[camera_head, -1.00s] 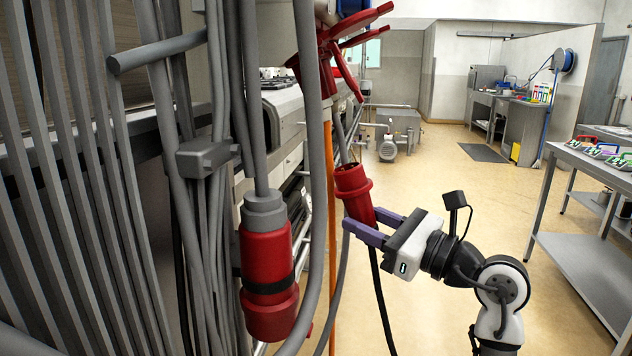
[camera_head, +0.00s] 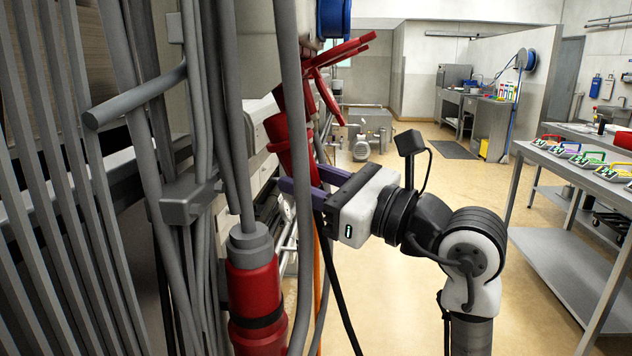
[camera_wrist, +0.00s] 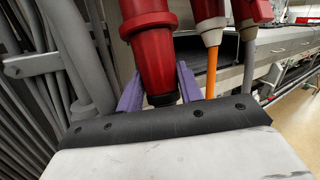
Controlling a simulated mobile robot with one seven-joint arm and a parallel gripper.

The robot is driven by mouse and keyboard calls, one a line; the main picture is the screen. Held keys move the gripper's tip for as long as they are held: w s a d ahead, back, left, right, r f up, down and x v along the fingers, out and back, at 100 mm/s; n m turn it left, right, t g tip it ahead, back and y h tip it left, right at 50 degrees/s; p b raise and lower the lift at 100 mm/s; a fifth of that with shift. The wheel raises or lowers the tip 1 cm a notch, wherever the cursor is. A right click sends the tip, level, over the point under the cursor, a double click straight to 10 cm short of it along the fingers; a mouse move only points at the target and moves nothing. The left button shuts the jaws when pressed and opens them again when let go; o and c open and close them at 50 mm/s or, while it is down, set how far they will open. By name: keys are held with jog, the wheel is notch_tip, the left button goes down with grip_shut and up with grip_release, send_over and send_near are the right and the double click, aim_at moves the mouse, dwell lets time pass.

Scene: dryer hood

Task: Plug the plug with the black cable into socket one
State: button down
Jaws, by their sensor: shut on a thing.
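The red plug with the black cable (camera_head: 296,163) is between the purple fingers of my gripper (camera_head: 299,181). It points upward, slightly tilted, below the red socket parts with raised lids (camera_head: 330,82) at the top centre. In the wrist view the held plug (camera_wrist: 168,62) stands upright between the finger tips (camera_wrist: 158,88), its wide end cut by the top edge. The black cable (camera_head: 337,285) hangs below my gripper. Which socket is number one is not readable, and whether the plug touches a socket cannot be told.
A second red connector (camera_head: 257,300) hangs on a thick grey cable at lower centre left. In the wrist view, a red plug with an orange cable (camera_wrist: 207,12) and another with a grey cable (camera_wrist: 250,14) are close to the right.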

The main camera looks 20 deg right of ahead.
aim_at(308, 134)
jog(key=shift+w+a+r+p, duration=0.1)
jog(key=shift+a+r+p, duration=0.15)
jog(key=shift+r+p, duration=0.4)
jog(key=shift+w+a+r+p, duration=0.1)
jog(key=shift+a+r+p, duration=0.2)
jog(key=shift+r, duration=0.5)
jog(key=shift+w+a+r+p, duration=0.1)
jog(key=shift+a+r+p, duration=0.15)
jog(key=shift+r, duration=0.4)
jog(key=shift+w+a+r+p, duration=0.1)
jog(key=shift+r+p, duration=0.3)
jog(key=shift+r, duration=0.3)
jog(key=shift+a+r+p, duration=0.2)
jog(key=shift+r+p, duration=0.1)
jog(key=shift+r, duration=0.35)
dwell(1.1)
jog(key=c, duration=0.8)
grip_release()
jog(key=shift+c, duration=0.2)
jog(key=shift+f, duration=0.1)
jog(key=shift+s+d, duration=0.15)
jog(key=b+v, duration=0.4)
jog(key=v, duration=0.9)
jog(key=shift+s, duration=0.15)
jog(key=shift+s+d, duration=0.1)
jog(key=shift+d, duration=0.05)
